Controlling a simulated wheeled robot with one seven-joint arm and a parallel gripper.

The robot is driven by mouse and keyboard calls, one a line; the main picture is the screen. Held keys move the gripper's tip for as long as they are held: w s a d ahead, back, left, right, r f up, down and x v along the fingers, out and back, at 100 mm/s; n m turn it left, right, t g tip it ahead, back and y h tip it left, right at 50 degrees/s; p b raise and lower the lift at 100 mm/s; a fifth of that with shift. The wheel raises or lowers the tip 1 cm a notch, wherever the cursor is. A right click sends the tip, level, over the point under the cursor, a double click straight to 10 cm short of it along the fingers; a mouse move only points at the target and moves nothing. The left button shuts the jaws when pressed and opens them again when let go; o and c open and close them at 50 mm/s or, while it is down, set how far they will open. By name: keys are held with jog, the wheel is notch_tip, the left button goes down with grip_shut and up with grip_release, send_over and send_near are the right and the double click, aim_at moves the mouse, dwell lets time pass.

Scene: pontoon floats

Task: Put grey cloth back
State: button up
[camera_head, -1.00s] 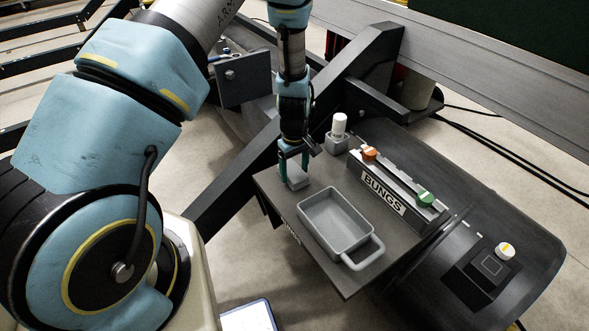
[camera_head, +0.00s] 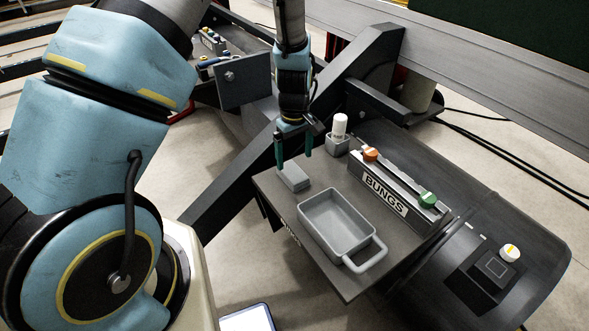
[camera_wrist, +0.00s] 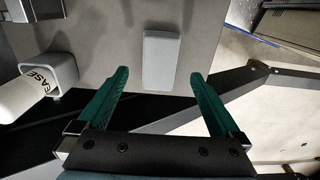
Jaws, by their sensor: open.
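The grey cloth (camera_head: 293,178) is a small folded grey block lying flat on the dark shelf, left of the grey tray. It also shows in the wrist view (camera_wrist: 161,62), ahead of my fingertips and roughly centred between them. My gripper (camera_head: 294,160) is open and empty, its green fingers pointing down just above and behind the cloth. In the wrist view the two fingers of my gripper (camera_wrist: 160,76) are spread wide with nothing between them.
The grey handled tray (camera_head: 374,252) stands empty on the shelf (camera_head: 283,208). A rack labelled BUNGS (camera_head: 386,196) holds orange (camera_head: 371,153) and green (camera_head: 427,200) bungs. A white bottle (camera_head: 340,126) labelled "EASE" in the wrist view stands in a grey holder (camera_head: 337,145) behind the tray.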

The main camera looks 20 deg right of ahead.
aim_at(294, 174)
notch_tip(294, 174, up, 5)
jog(key=b, duration=0.1)
jog(key=w+a+r+m, duration=0.1)
jog(key=a+r, duration=0.3)
jog(key=a, duration=0.4)
jog(key=w+a+r, duration=0.1)
jog(key=a+r, duration=0.4)
jog(key=a, duration=0.3)
jog(key=s+a+r+m, duration=0.1)
jog(key=s+a+r, duration=0.1)
jog(key=a, duration=0.5)
jog(key=s+a+r+m+t, duration=0.1)
jog(key=s+a+r, duration=0.1)
jog(key=a, duration=0.5)
jog(key=shift+s+a+r+t, duration=0.2)
jog(key=shift+s+r+t, duration=0.1)
jog(key=shift+s, duration=0.4)
